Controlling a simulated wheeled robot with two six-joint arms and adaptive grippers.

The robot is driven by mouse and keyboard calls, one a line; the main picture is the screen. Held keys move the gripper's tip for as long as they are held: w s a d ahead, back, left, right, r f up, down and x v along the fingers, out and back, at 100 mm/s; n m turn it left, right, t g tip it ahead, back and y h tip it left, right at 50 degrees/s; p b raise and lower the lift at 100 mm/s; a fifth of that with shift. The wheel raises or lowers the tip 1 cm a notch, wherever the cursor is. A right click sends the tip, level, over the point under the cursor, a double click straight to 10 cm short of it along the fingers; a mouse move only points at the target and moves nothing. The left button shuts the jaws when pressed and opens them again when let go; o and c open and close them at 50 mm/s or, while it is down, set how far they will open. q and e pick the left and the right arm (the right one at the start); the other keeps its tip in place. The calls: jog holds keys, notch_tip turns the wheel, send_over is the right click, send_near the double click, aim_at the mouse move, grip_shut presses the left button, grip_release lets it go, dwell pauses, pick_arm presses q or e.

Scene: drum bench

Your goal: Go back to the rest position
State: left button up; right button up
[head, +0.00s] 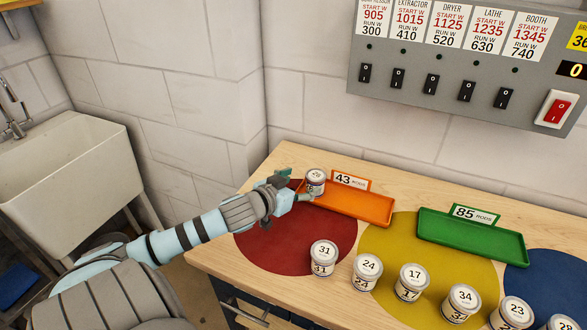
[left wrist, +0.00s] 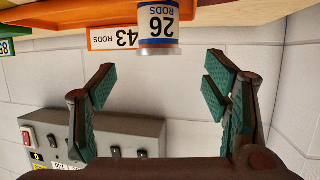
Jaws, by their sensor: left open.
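My left gripper (head: 296,187) is open at the left end of the orange tray (head: 357,205), with its fingers close to a small white can (head: 316,181). In the left wrist view the open jaws (left wrist: 158,82) are empty, and the can, with a blue band and marked 26 rods (left wrist: 158,25), stands ahead between the fingers' lines. That view is upside down. The can appears upright in the tray, by the 43 rods card (head: 351,181). My right gripper is not in view.
Several numbered white cans, such as 31 (head: 323,256) and 17 (head: 412,281), stand along the front of the bench. A green tray (head: 470,243) with an 85 card lies to the right. A switch panel (head: 450,60) hangs on the wall; a sink (head: 65,180) is left.

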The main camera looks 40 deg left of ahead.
pick_arm(q)
jog(key=p+v, duration=0.1)
jog(key=v, duration=0.2)
jog(key=shift+s+d+r, duration=0.1)
jog(key=shift+s+r, duration=0.1)
jog(key=shift+s, duration=0.1)
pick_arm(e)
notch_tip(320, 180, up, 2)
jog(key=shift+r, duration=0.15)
